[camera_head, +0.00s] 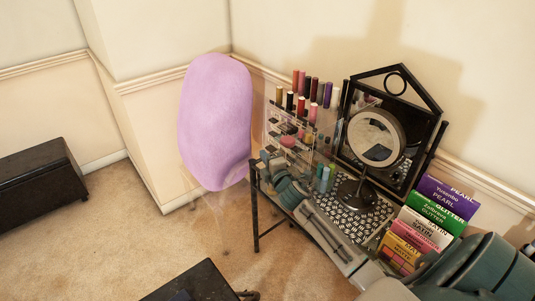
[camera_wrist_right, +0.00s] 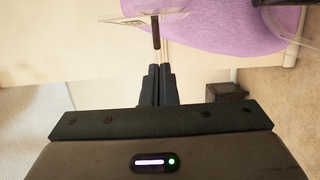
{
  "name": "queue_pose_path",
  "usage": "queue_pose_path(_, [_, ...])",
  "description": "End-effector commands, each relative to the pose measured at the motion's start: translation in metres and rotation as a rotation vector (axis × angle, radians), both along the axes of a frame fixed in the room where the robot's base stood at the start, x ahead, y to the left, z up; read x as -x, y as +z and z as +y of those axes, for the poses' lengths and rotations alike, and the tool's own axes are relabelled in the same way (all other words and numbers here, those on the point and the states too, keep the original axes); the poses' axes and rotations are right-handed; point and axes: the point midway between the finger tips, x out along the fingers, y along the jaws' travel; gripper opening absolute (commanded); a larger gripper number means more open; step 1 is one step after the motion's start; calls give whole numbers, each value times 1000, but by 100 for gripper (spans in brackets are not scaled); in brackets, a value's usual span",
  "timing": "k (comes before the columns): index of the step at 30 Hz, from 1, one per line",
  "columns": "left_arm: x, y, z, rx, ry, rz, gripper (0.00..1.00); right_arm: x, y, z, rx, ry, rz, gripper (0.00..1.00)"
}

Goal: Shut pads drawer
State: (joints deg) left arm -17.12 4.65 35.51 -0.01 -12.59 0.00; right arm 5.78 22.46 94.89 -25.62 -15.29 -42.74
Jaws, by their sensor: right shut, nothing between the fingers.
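A clear cosmetics organizer (camera_head: 272,120) with lipsticks, bottles and other make-up stands on the left part of the dressing table. I cannot make out which part of it is the pads drawer, or how far that drawer is open. My right gripper (camera_head: 266,158) is at the organizer's lower left front, by the table's left end, and hides part of that area. The right wrist view shows its two fingers (camera_wrist_right: 158,70) shut together and empty, with a clear panel edge and a small dark bar just beyond the tips. My left gripper is not in view.
A black-framed mirror (camera_head: 432,108), a round mirror (camera_head: 378,137) and bright palettes (camera_head: 436,205) stand along the table. A purple chair back (camera_head: 213,120) is close to the table's left end. A dark bench (camera_head: 40,185) is at far left.

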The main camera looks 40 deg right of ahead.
Motion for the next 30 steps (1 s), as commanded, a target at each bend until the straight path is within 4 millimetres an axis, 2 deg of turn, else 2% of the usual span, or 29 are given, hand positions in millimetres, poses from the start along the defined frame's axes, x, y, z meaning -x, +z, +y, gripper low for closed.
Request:
queue_pose_path(4, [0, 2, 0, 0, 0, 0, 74, 0, 0, -9, 0, 0, 1, 0])
queue_pose_path(17, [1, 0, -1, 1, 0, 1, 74, -1, -1, -15, 1, 0, 1, 0])
queue_pose_path(20, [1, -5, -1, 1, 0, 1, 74, -2, -2, -31, 6, -1, 1, 0])
queue_pose_path(27, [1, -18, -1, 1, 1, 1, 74, -8, -3, -98, 6, -4, 1, 0])
queue_pose_path(30, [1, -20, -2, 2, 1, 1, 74, -9, -2, -121, 3, -3, 0, 0])
